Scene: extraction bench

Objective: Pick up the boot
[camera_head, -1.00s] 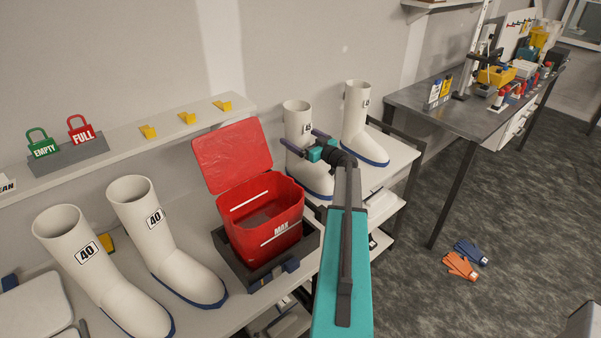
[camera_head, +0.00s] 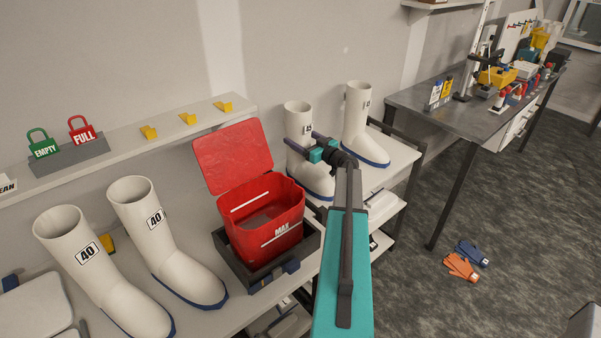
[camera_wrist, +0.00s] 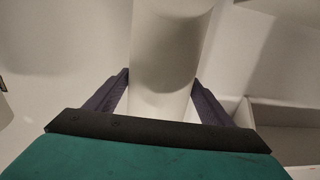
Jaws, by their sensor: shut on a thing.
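A white boot (camera_head: 296,120) with a blue sole stands on the bench right of the red bin, and my gripper (camera_head: 304,143) is at its shaft. In the wrist view the white boot shaft (camera_wrist: 163,65) fills the space between the two dark fingers of my gripper (camera_wrist: 160,95), which are shut on it from both sides. A second white boot (camera_head: 356,115) stands just right of it. Two more white boots marked 40, one nearer (camera_head: 90,265) and one beside it (camera_head: 150,230), stand at the left. My wrist hides part of the held boot.
An open red bin (camera_head: 262,220) with a raised lid sits in a dark tray (camera_head: 245,275) between the boot pairs. A shelf with yellow hooks (camera_head: 187,118) runs along the wall behind. A dark workbench (camera_head: 455,115) stands at the right. Gloves (camera_head: 462,267) lie on the floor.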

